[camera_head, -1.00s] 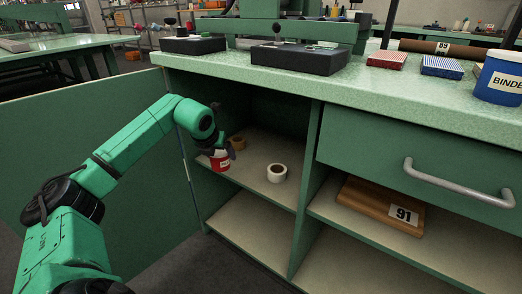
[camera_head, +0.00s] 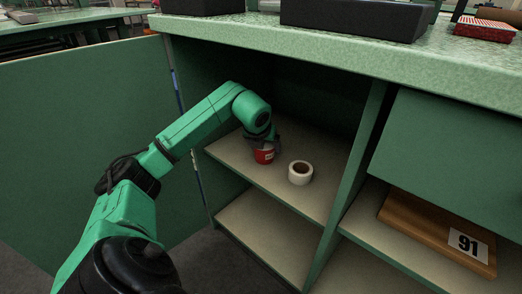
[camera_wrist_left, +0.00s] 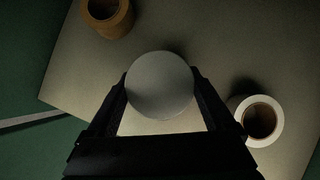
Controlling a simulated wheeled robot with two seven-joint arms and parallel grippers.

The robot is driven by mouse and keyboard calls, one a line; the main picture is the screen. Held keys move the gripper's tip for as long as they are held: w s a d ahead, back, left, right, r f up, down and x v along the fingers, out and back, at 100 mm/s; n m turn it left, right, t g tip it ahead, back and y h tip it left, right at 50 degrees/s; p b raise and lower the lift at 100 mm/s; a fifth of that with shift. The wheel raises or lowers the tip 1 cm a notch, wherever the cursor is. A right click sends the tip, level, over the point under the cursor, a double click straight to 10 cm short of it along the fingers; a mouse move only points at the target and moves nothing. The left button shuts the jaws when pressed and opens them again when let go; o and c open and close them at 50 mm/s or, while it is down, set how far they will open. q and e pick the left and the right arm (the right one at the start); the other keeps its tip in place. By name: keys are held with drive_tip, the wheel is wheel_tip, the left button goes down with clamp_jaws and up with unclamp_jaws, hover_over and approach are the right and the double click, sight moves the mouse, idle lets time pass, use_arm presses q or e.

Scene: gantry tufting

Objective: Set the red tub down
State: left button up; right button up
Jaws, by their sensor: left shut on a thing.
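The red tub (camera_head: 264,156) has a pale round lid and a white label. It is upright at the upper shelf (camera_head: 240,165) inside the open cabinet. I cannot tell whether its base touches the shelf. My left gripper (camera_head: 262,143) reaches down from above and is shut on the tub. In the left wrist view the tub's lid (camera_wrist_left: 160,85) sits between the two dark fingers (camera_wrist_left: 161,100), one on each side. The red wall is hidden there under the lid. My right gripper is not in view.
A white tape roll (camera_head: 300,172) stands close on the tub's right; it also shows in the left wrist view (camera_wrist_left: 276,137). A brown roll (camera_wrist_left: 108,27) is on the shelf too. A wooden board labelled 91 (camera_head: 435,232) lies in the right compartment. The cabinet divider (camera_head: 345,180) and the counter (camera_head: 330,62) bound the space.

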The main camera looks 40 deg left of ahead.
use_arm(q)
drive_tip(key=shift+w, duration=0.1)
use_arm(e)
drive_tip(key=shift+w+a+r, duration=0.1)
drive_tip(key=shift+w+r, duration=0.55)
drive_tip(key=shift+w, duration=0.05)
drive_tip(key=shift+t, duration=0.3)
use_arm(q)
drive_tip(key=o, duration=1.3)
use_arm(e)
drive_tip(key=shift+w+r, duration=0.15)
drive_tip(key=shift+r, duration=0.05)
